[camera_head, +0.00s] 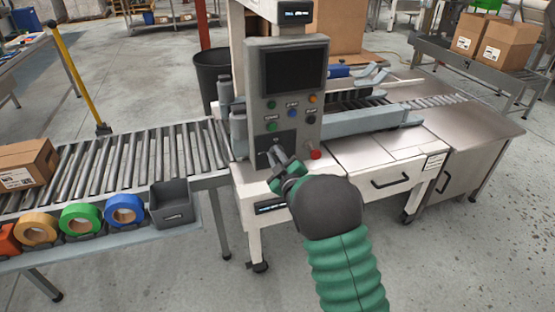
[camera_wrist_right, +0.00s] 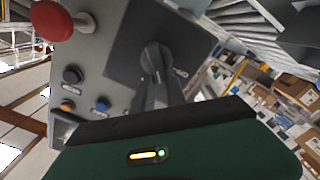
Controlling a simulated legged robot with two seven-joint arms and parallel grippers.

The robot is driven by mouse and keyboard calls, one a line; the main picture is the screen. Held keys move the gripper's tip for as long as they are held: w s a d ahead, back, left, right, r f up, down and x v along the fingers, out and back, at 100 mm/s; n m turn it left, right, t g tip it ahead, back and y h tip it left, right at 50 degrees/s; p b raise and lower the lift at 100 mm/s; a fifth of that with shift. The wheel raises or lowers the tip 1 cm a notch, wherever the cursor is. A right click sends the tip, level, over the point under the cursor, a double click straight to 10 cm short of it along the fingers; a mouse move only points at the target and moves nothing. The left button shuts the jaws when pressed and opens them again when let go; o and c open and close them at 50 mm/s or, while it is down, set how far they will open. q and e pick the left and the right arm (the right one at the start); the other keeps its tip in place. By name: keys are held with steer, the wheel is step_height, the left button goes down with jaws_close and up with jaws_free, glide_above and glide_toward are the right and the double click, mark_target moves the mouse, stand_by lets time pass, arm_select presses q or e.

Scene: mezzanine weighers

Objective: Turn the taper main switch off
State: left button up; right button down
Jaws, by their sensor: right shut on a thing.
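The taper's control panel (camera_head: 290,100) stands upright on the machine, with a dark screen above and small buttons below. The main switch is a dark rotary knob on a dark plate (camera_head: 268,143) at the panel's lower left. In the right wrist view the switch knob (camera_wrist_right: 155,62) shows above my green gripper body. My right gripper (camera_head: 277,157) reaches the panel from the front and is shut on the switch knob. Its fingers hide part of the knob in the head view. My left gripper is not in view.
A red mushroom button (camera_head: 315,153) sits just right of the switch; it also shows in the right wrist view (camera_wrist_right: 60,20). A roller conveyor (camera_head: 130,155) runs left, with tape rolls (camera_head: 82,217), a grey bin (camera_head: 173,203) and a carton (camera_head: 25,162).

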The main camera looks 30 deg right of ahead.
steer(key=shift+w+a+f+n+b, duration=0.15)
steer(key=shift+f+n+b, duration=0.4)
steer(key=shift+n, duration=1.1)
steer(key=shift+s+a+f+n+b, duration=0.1)
steer(key=shift+a+f+n+b, duration=0.15)
steer(key=shift+n+b, duration=0.95)
steer(key=shift+w+a+f+n+b, duration=0.1)
steer(key=shift+f+n+b, duration=0.25)
steer(key=shift+n, duration=1.7)
steer(key=shift+f, duration=0.1)
steer(key=c, duration=1.4)
jaws_free()
steer(key=shift+o, duration=0.2)
steer(key=shift+r, duration=0.2)
steer(key=p+v, duration=1)
steer(key=v, duration=0.7)
